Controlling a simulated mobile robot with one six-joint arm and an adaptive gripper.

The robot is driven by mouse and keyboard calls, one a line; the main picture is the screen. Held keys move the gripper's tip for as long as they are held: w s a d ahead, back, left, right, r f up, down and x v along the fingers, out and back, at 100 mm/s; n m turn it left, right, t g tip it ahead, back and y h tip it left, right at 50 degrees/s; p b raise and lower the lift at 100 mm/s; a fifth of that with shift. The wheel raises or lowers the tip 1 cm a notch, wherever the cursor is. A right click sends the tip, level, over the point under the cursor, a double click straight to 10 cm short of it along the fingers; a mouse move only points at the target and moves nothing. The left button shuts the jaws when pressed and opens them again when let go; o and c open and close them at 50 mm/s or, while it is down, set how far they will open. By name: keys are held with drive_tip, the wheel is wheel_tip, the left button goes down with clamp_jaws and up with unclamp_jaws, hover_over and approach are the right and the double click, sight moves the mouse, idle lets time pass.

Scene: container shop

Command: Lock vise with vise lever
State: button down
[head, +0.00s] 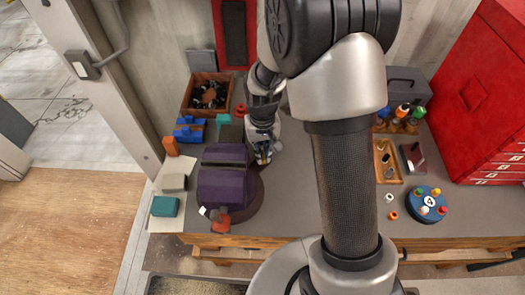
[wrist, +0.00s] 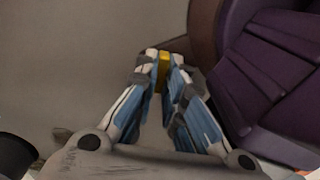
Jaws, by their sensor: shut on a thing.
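The purple vise (head: 222,190) stands on the workbench on a dark round base, left of my gripper in the head view. It also fills the right side of the wrist view (wrist: 270,65). My gripper (head: 263,155) points down just right of the vise, apart from its body. In the wrist view its blue-and-grey fingers (wrist: 163,75) are closed on a small yellow piece (wrist: 163,72). Only a narrow strip of that piece shows, so I cannot tell if it is part of a lever. A lever is not clearly visible on the vise.
Red and white small parts (head: 220,220) sit at the vise's front. A wooden bin (head: 186,100) of dark pieces stands behind. A wooden tray (head: 388,178) and a blue round holder (head: 411,205) are at the right. Bare grey benchtop (head: 285,205) lies right of the vise.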

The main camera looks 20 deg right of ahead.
drive_tip(key=c, duration=1.7)
unclamp_jaws()
wheel_tip(320, 180, up, 12)
drive_tip(key=shift+r, duration=0.1)
